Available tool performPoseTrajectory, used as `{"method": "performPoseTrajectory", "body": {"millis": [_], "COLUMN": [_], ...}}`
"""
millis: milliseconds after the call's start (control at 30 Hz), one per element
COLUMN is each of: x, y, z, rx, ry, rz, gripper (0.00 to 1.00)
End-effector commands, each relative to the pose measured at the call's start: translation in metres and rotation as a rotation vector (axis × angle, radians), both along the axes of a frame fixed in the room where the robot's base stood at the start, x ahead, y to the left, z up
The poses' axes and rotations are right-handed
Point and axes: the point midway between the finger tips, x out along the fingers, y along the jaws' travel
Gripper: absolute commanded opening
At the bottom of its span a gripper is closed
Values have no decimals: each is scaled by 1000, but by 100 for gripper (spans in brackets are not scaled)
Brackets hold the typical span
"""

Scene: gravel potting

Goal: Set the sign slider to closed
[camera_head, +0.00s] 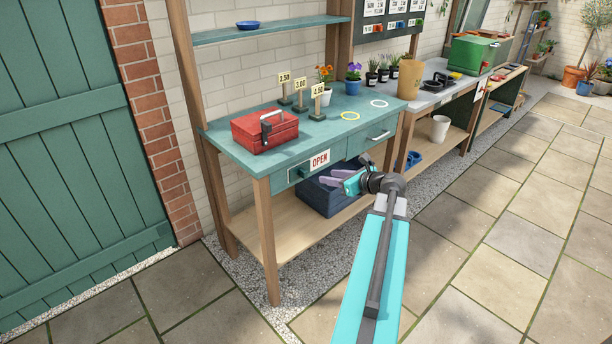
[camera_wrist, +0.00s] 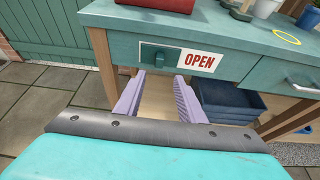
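The sign slider is on the front of the green table. Its white plate with red letters reads OPEN (camera_wrist: 199,60), and it also shows in the head view (camera_head: 320,160). A small green sliding knob (camera_wrist: 160,56) sits left of the plate, at the left of the slot. My gripper (camera_wrist: 157,88) has two lilac fingers spread apart with nothing between them. It points at the table front, a little below the knob and plate, and appears apart from them. In the head view my gripper (camera_head: 341,179) is in front of the table, right of the sign.
A red toolbox (camera_head: 265,129), price signs (camera_head: 300,95) and flower pots stand on the table (camera_head: 225,137). A dark blue crate (camera_head: 318,197) sits on the lower shelf. A drawer handle (camera_head: 379,136) is right of the sign. The paving in front is clear.

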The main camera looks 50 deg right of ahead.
Motion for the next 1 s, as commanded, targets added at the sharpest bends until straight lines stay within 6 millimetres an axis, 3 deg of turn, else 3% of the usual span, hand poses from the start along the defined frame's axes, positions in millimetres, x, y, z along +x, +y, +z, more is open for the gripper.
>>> {"method": "performPoseTrajectory", "body": {"millis": [367, 1000], "x": [10, 88], "y": [-1, -7], "z": [-5, -37], "rx": [0, 0], "ry": [1, 1], "rz": [2, 2], "gripper": [36, 36]}}
